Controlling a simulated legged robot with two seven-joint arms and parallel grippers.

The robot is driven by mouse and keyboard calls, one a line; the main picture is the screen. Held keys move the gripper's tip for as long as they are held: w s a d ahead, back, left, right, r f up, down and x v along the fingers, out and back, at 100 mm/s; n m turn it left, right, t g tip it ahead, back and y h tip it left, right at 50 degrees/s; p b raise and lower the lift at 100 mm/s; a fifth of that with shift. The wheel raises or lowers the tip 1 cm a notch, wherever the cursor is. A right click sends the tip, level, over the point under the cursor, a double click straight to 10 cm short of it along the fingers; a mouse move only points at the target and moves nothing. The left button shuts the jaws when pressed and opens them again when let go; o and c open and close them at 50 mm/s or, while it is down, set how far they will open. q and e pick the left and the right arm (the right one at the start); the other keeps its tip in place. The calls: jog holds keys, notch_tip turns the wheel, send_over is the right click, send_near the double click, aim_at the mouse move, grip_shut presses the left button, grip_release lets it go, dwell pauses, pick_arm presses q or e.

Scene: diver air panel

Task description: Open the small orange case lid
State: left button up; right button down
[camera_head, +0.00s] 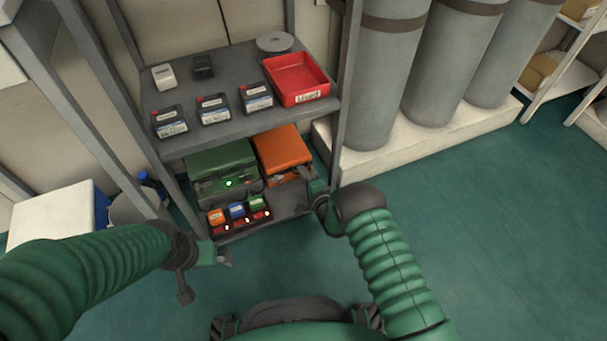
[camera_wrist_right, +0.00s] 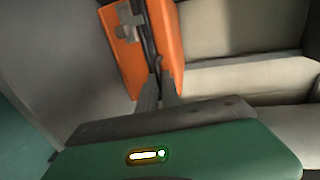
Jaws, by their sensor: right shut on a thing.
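The small orange case (camera_head: 282,148) sits on the lower shelf, right of a larger green case (camera_head: 220,165). In the right wrist view the orange case (camera_wrist_right: 128,62) shows a grey latch (camera_wrist_right: 130,22) and a dark seam between its two orange parts. My right gripper (camera_head: 306,175) is at the front right corner of the orange case. In the right wrist view its fingers (camera_wrist_right: 158,88) are shut at the seam, on the lid edge; the exact contact is hard to see. My left gripper (camera_head: 226,256) is in front of the shelf, away from the case; its jaw opening is unclear.
Small orange, blue and green boxes (camera_head: 236,211) stand at the lower shelf's front left. The upper shelf above holds a red tray (camera_head: 297,80) and several labelled devices (camera_head: 213,109). A shelf post (camera_head: 341,90) rises close to the right gripper. Open green floor lies to the right.

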jog(key=shift+s+f, duration=0.1)
jog(key=shift+r+g+p, duration=0.3)
jog(key=shift+r+p, duration=0.3)
jog(key=shift+p, duration=0.3)
jog(key=r+g+p, duration=0.1)
jog(key=r+p, duration=0.1)
jog(key=w+r+p, duration=0.1)
jog(key=r+p, duration=0.1)
jog(key=p, duration=0.1)
jog(key=r+g+h+p, duration=0.1)
jog(key=r+p, duration=0.1)
jog(key=shift+w+a+r+g+p, duration=0.2)
jog(key=shift+w+r+g+p, duration=0.1)
jog(key=shift+p, duration=0.1)
jog(key=w+a+r+g+p, duration=0.1)
jog(key=w+r+g+p, duration=0.1)
jog(key=r, duration=0.3)
jog(key=shift+w+a+r+h+p, duration=0.15)
jog(key=shift+w+r+h+p, duration=0.25)
jog(key=shift+w, duration=0.45)
jog(key=shift+f, duration=0.15)
jog(key=c, duration=1.6)
grip_release()
jog(key=shift+o, duration=0.2)
